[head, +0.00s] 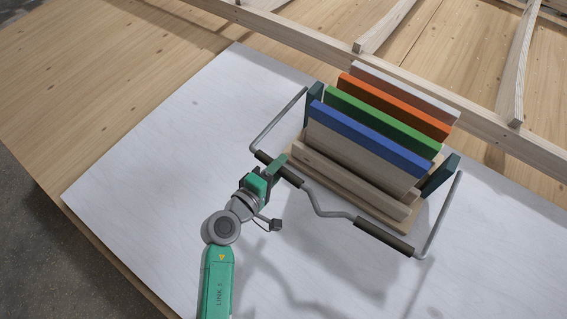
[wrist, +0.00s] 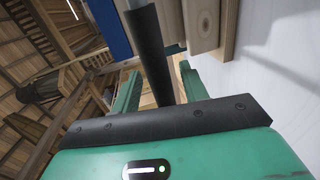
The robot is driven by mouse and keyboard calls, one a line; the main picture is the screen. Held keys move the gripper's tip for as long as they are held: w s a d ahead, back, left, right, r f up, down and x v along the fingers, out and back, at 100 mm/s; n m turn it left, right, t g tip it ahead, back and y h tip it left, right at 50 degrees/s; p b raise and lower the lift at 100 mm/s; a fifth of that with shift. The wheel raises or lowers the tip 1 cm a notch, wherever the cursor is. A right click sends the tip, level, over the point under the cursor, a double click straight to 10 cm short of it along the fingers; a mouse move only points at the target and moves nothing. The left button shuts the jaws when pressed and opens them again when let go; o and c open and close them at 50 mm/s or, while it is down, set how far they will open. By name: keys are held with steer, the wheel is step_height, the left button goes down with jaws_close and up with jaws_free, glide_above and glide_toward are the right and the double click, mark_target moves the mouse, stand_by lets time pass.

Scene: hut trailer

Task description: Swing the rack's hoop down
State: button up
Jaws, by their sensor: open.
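The rack (head: 345,190) is a wooden stand with upright boards and dark green end posts. Its hoop (head: 318,205) is a bent grey bar with side arms running from the end posts, held out in front of the rack and apart from the white panel. The hoop carries two dark sleeves, a left one (head: 292,176) and a right one (head: 384,236). My gripper (head: 277,164) is at the left sleeve. In the wrist view a dark sleeve (wrist: 148,45) runs between the open green fingers of my gripper (wrist: 158,82). I cannot tell whether they touch it.
The boards have blue (head: 370,139), green (head: 384,120), orange (head: 395,105) and pale grey (head: 405,91) top edges. The white panel (head: 150,170) lies under the rack and is clear to the left. A timber frame (head: 310,45) runs behind the rack.

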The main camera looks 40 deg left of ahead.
steer(key=shift+x, duration=1.3)
jaws_close()
steer(key=shift+r+p, duration=0.6)
steer(key=shift+r, duration=0.3)
jaws_free()
